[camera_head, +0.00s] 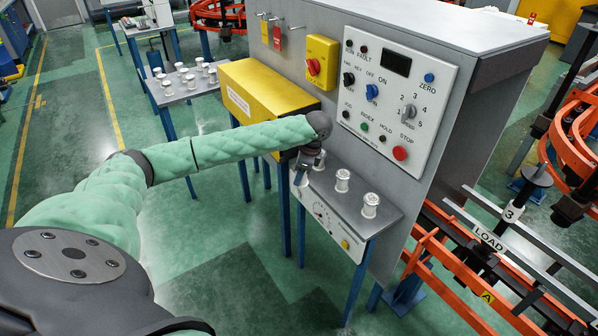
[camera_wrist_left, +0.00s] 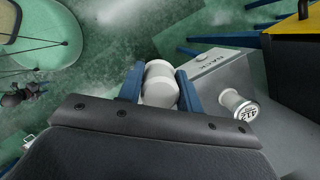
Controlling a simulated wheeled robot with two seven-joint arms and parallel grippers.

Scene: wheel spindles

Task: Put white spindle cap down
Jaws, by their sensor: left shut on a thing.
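My left gripper (camera_head: 301,173) reaches in from the left over the left end of a small grey bench (camera_head: 343,207). In the left wrist view its blue fingers (camera_wrist_left: 160,92) are shut on a white spindle cap (camera_wrist_left: 160,84), a rounded white cylinder. The cap appears at the bench's front edge in that view; whether it touches the surface I cannot tell. In the head view the cap is mostly hidden by the gripper. White spindles (camera_head: 342,181) and (camera_head: 369,206) stand upright on the bench; one with a printed label (camera_wrist_left: 238,105) shows beside the gripper in the wrist view. My right gripper is out of view.
A grey cabinet with a control panel (camera_head: 394,98) rises directly behind the bench. A yellow box (camera_head: 265,90) stands left of it. Another table (camera_head: 180,92) holds several white pieces. Orange rails marked LOAD (camera_head: 489,240) lie at right. Green floor is open in front.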

